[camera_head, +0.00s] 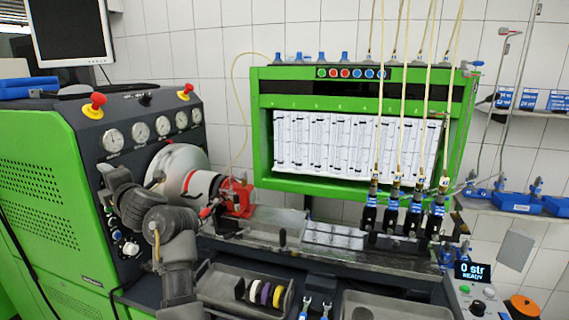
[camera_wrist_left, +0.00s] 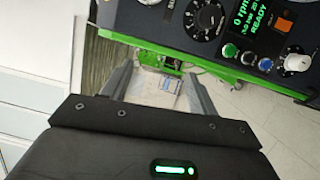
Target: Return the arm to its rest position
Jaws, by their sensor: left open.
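My left gripper (camera_wrist_left: 160,74) shows in the left wrist view with its two grey fingers apart and nothing between them. Past the fingers are the floor and a small green frame with a box in it. In the head view grey links of my arm (camera_head: 165,225) stand in front of the gauge panel at left centre and cover part of it. I cannot make out the gripper's fingers there. My right arm and gripper are not in view.
A control panel (camera_wrist_left: 245,40) with a lit display and knobs is close above the fingers in the wrist view. The green gauge cabinet (camera_head: 40,190) is at the left. A bench with black injectors (camera_head: 392,215) and a tray (camera_head: 225,285) with coloured rings is to the right.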

